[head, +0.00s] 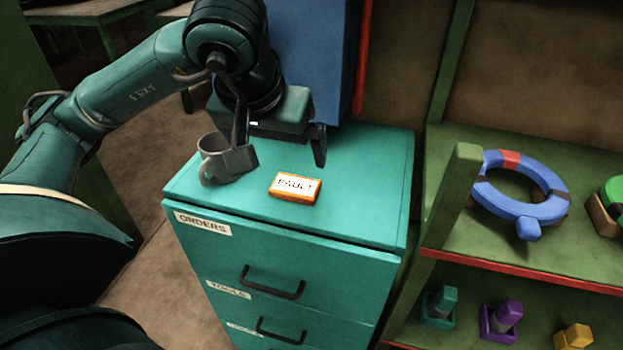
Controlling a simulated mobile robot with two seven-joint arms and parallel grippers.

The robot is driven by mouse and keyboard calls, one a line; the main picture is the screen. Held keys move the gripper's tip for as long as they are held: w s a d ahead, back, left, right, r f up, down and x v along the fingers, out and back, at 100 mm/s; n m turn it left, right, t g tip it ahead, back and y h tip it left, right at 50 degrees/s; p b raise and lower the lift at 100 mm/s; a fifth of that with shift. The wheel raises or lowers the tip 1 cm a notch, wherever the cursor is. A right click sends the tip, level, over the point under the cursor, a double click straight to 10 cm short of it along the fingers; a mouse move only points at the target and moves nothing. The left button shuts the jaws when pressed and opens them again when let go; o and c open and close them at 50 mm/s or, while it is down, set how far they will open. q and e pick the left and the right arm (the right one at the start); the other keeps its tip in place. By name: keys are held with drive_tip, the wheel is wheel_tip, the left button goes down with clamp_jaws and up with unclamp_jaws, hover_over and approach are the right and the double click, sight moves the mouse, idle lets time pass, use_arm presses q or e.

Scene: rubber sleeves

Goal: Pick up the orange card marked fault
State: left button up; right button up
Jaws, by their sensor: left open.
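The orange card marked FAULT (294,188) is a small block with a white label, lying flat on the teal cabinet top (372,195) near its front edge. My left gripper (281,150) is open and empty. It hangs above the cabinet top, behind the card in the picture and apart from it. Its fingers are spread left and right. My right gripper is not in view.
A grey mug (215,168) stands left of the card, close to the left finger; I cannot tell whether they touch. The cabinet has drawers labelled ORDERS (203,223) and TOOLS. A green shelf on the right holds a blue ring (532,208). The cabinet top right of the card is clear.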

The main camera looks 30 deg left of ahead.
use_arm(q)
approach(295, 186)
drive_tip(key=shift+w+f+b, duration=0.1)
drive_tip(key=shift+f+b, duration=0.2)
drive_tip(key=shift+f, duration=0.7)
drive_tip(key=shift+w+x, duration=0.15)
drive_tip(key=shift+x, duration=1.4)
drive_tip(key=shift+w+x, duration=0.15)
drive_tip(key=shift+x, duration=1.4)
drive_tip(key=shift+r, duration=0.15)
drive_tip(key=c, duration=1)
